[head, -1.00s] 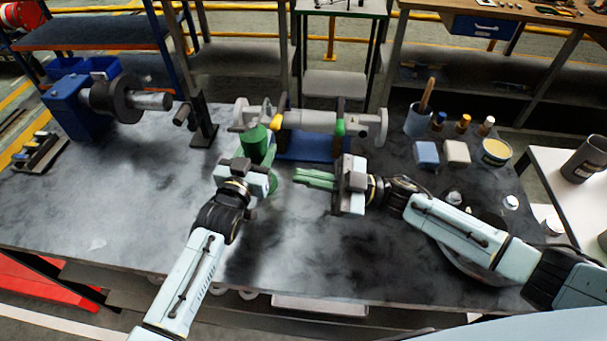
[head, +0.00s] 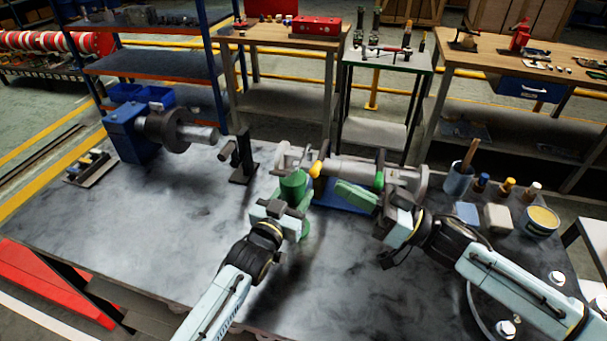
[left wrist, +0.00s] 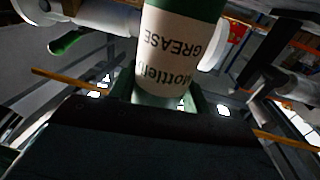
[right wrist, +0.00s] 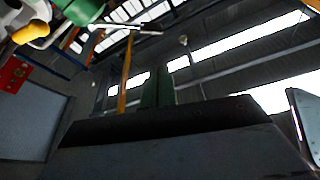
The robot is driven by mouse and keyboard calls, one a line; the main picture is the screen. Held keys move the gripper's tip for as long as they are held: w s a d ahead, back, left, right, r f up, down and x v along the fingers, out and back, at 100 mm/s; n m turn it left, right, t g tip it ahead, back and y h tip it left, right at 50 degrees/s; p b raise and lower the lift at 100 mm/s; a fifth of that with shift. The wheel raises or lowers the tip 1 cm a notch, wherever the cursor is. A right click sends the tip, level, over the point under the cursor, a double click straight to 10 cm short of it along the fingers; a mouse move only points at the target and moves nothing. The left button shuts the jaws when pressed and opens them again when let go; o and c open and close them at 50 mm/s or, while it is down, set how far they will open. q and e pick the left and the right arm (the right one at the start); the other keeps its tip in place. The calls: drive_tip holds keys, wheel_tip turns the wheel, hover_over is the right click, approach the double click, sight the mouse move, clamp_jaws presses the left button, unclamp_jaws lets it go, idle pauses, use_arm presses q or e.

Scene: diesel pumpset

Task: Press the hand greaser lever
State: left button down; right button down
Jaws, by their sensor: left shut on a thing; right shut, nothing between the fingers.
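The hand greaser (head: 293,184) is a green cylinder standing upright at the near left of the pump shaft. In the left wrist view its white label with "GREASE" (left wrist: 182,50) fills the upper middle. My left gripper (head: 295,204) is shut on its body; the fingers (left wrist: 166,97) show at both sides of it. My right gripper (head: 345,190) is shut and empty, its green fingers pointing left, apart from the greaser. In the right wrist view its fingers (right wrist: 158,90) are together with nothing between them. I cannot clearly make out the greaser's lever.
The grey shaft assembly (head: 345,170) with yellow (head: 317,168) and green (head: 379,171) parts lies on a blue base just behind both grippers. A black stand (head: 243,162) is left of it. Cup (head: 458,180), bottles and tub (head: 540,220) stand right. The front left tabletop is clear.

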drive_tip(key=r+m+t, duration=0.1)
drive_tip(key=m, duration=0.1)
drive_tip(key=r+m+h, duration=0.1)
drive_tip(key=r+m, duration=0.1)
drive_tip(key=m, duration=0.1)
drive_tip(key=shift+w+d+t, duration=0.2)
drive_tip(key=shift+t, duration=0.2)
wheel_tip(320, 180, up, 3)
hover_over(287, 172)
drive_tip(key=d, duration=0.3)
drive_tip(key=shift+s+a+f, duration=0.2)
drive_tip(key=shift+s+f, duration=0.4)
drive_tip(key=shift+f, duration=0.3)
drive_tip(key=shift+s+a+f, duration=0.2)
drive_tip(key=shift+s+f, duration=0.4)
drive_tip(key=shift+f, duration=0.3)
drive_tip(key=shift+f, duration=0.1)
